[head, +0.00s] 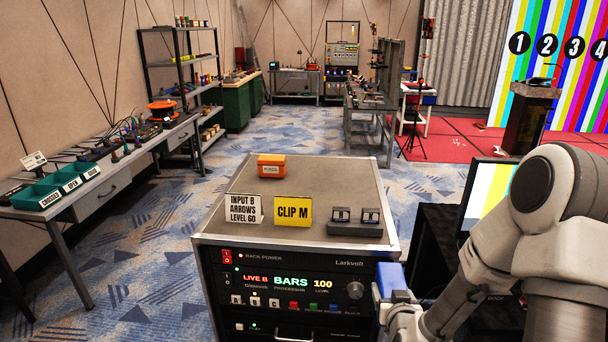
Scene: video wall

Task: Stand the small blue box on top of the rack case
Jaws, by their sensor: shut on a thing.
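The rack case (310,165) stands in front of me in the head view, with a flat grey top and a black control panel on its front. A small blue box (393,280) is at the right front edge of the case, below the level of its top. My gripper (396,298) is shut on the blue box, and my arm comes in from the right. The fingers are partly hidden, and I cannot tell whether the box touches the case.
On the case top are an orange box (271,166), a white card (244,208), a yellow "CLIP M" card (292,212) and a dark holder (355,230) at the front right. The back right of the top is clear. A monitor (486,195) stands right.

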